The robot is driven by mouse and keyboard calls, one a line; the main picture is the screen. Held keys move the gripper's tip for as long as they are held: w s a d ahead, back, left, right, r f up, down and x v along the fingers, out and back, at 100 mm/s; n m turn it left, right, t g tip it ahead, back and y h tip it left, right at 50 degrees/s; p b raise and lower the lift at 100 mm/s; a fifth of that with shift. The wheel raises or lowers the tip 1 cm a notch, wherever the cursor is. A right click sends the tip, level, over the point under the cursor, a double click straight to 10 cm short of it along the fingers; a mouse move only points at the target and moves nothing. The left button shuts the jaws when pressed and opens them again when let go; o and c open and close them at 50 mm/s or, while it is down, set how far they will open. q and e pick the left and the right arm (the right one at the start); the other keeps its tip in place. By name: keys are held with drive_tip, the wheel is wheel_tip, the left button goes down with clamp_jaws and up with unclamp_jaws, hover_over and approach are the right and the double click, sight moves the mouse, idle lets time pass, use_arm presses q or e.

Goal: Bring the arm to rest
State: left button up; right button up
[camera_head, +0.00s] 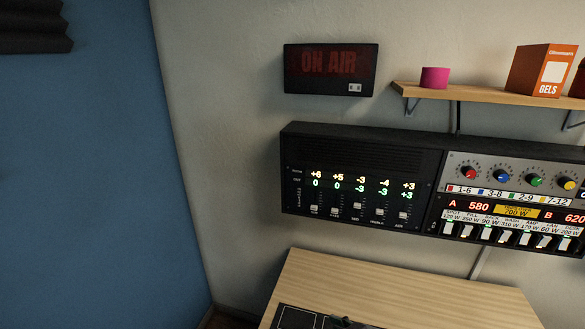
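Neither of my arms nor grippers shows clearly in the head view. A small dark shape (345,322) at the bottom edge, over the desk, is too cut off to identify. A black fader panel (365,180) hangs on the wall with several sliders and lit numbers. To its right is a grey and black control panel (515,200) with coloured knobs, red readouts and a row of white switches. It runs off the right edge.
A wooden desk (400,295) stands below the panels, its left part bearing a dark flat item (295,318). An unlit ON AIR sign (330,70) hangs above. A wooden shelf (480,93) holds a pink cylinder (434,78) and an orange GELS box (541,70). A blue wall (80,180) is left.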

drive_tip(key=s+d+f+m+g+h, duration=0.2)
drive_tip(key=s+d+f+m+h, duration=0.15)
drive_tip(key=s+d, duration=0.2)
drive_tip(key=s+d+f+m+g+h, duration=0.25)
drive_tip(key=s+d+f, duration=0.2)
drive_tip(key=d, duration=0.25)
drive_tip(key=s+f+g+b, duration=0.2)
drive_tip(key=s+f, duration=0.1)
drive_tip(key=f, duration=3.2)
drive_tip(key=s+d+f+b, duration=0.1)
drive_tip(key=s+d+f, duration=0.1)
drive_tip(key=s+f, duration=0.8)
drive_tip(key=s+d+f+n+b, duration=0.1)
drive_tip(key=s+d+f, duration=0.1)
drive_tip(key=s+f, duration=0.9)
drive_tip(key=shift+s+d+f+g+h, duration=0.2)
drive_tip(key=shift+s+g+h, duration=0.15)
drive_tip(key=shift+s, duration=0.3)
idle(0.5)
